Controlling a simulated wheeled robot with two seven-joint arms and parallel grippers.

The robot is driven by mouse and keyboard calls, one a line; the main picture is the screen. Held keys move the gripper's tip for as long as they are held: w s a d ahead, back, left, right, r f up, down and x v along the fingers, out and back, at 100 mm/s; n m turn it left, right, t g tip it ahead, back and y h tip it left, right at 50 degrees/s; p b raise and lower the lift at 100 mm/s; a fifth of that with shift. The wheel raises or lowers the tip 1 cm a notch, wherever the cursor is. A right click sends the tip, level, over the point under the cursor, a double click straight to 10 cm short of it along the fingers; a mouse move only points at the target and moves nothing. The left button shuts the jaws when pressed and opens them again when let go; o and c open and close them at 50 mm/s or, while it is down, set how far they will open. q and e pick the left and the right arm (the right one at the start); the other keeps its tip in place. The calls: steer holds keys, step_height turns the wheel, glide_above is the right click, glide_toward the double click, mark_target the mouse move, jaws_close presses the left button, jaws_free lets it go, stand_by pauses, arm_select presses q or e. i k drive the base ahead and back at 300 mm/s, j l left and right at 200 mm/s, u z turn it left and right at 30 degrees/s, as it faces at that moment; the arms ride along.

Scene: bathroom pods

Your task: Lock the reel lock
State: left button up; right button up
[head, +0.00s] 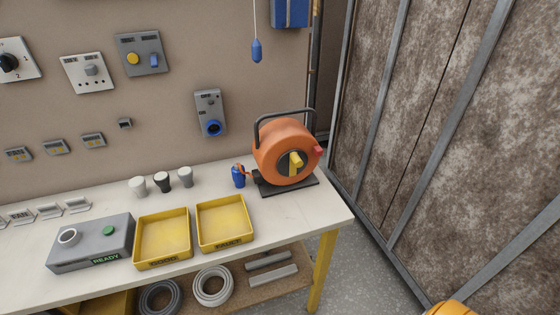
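An orange cable reel (270,149) with a dark carrying handle stands upright on a dark base at the right end of the workbench. A yellow knob (295,163) sits at the hub of its face. A small red part (318,151) shows at the reel's right edge. I cannot tell which of these is the reel lock, or whether it is locked. A blue plug-like piece (238,176) stands on the bench just left of the reel.
The workbench (285,212) carries two yellow trays (163,262), (201,245), a grey READY box (62,261) and three small cups. A blue-ringed socket (211,105) is on the wall. A blue pull-cord end (256,50) hangs above the reel. Floor is open right of the bench.

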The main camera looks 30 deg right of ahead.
mark_target(317, 150)
steer(key=z, duration=1.35)
steer(key=i+l, duration=0.2)
steer(key=l, duration=0.2)
steer(key=i+l+z, duration=0.1)
steer(key=i+l, duration=0.15)
steer(key=l, duration=0.15)
steer(key=i+l, duration=0.2)
steer(key=l, duration=0.2)
